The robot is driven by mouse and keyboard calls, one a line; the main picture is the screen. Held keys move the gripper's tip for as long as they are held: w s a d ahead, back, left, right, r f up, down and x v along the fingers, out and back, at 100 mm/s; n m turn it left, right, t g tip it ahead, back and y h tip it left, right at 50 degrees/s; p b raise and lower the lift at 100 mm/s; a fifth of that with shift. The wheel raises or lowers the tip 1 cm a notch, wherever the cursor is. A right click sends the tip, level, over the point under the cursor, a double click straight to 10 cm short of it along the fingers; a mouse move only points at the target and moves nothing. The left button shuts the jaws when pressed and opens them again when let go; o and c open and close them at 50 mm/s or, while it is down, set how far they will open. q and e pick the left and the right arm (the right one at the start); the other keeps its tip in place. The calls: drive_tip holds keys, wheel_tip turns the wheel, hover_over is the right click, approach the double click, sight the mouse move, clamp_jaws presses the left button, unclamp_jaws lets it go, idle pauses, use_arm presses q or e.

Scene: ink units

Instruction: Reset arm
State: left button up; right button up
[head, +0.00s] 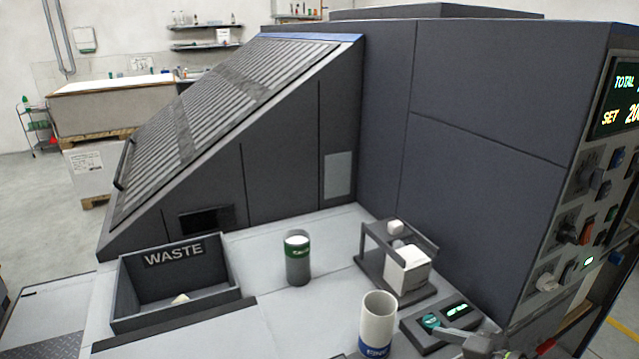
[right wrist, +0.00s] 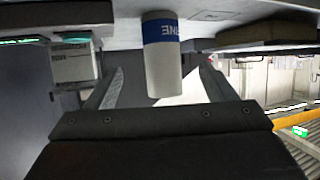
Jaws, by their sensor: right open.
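My right gripper (right wrist: 161,72) is open in the right wrist view, its two fingers spread either side of a white cup with a blue band (right wrist: 163,62). I cannot tell whether the cup is between the fingertips or beyond them; nothing is gripped. In the head view the same white cup (head: 378,318) stands upright at the bottom centre. A grey part of my right arm or gripper (head: 482,345) shows at the bottom right edge, next to the cup's right side but apart from it. My left gripper is not in view.
A WASTE bin (head: 122,290) holds a small pale piece. A green-labelled canister (head: 298,262) stands mid-counter. A dark stand holding a white box (head: 408,270) and a small device with a teal knob (head: 430,322) crowd the right. The counter between bin and canister is clear.

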drive_tip(key=s+d+f+m+g+h, duration=0.3)
drive_tip(key=s+d+f+m+h, duration=0.15)
drive_tip(key=s+f, duration=0.45)
drive_tip(key=s+d+f+m+g+h, duration=0.35)
drive_tip(key=s+f+h, duration=0.35)
drive_tip(key=s, duration=0.4)
wheel_tip(320, 180, down, 26)
drive_tip(key=d+g+y, duration=0.1)
drive_tip(key=y, duration=0.1)
drive_tip(key=s+a+f+g, duration=0.1)
drive_tip(key=s+f, duration=1.4)
drive_tip(key=shift+s+a+f+m, duration=0.15)
drive_tip(key=shift+s+f+m, duration=0.1)
drive_tip(key=shift+m, duration=0.05)
drive_tip(key=shift+c, duration=0.3)
